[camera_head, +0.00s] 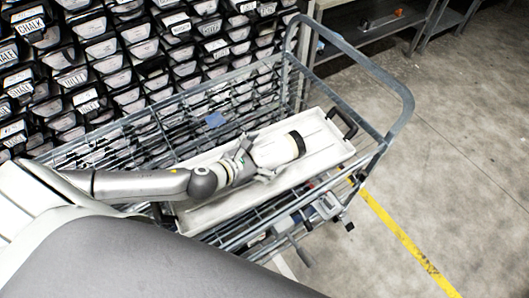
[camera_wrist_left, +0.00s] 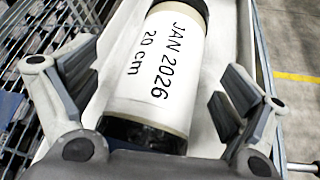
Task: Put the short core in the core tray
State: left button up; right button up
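The short core (camera_head: 281,150) is a white cylinder with a dark end band. In the left wrist view the core (camera_wrist_left: 156,62) has the label "JAN 2026 20 cm". It lies in the long white core tray (camera_head: 325,139), between the tray's side walls. My left gripper (camera_head: 262,157) is at the core's near end, with its fingers apart on both sides. In the left wrist view the left gripper (camera_wrist_left: 156,92) is open, with gaps between both fingers and the core. The core's underside is hidden. My right gripper is not in view.
The tray sits on a grey wire cart (camera_head: 397,90) with raised rails. Racks of labelled black bins (camera_head: 105,50) stand behind it. A metal shelf (camera_head: 365,22) is at the top. The concrete floor (camera_head: 455,125) at right is clear, with a yellow line (camera_head: 405,240).

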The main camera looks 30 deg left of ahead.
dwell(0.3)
pick_arm(q)
jog(key=b+v, duration=0.2)
jog(key=v, duration=1)
dwell(0.4)
jog(key=shift+s+f, duration=0.1)
jog(key=shift+f, duration=0.05)
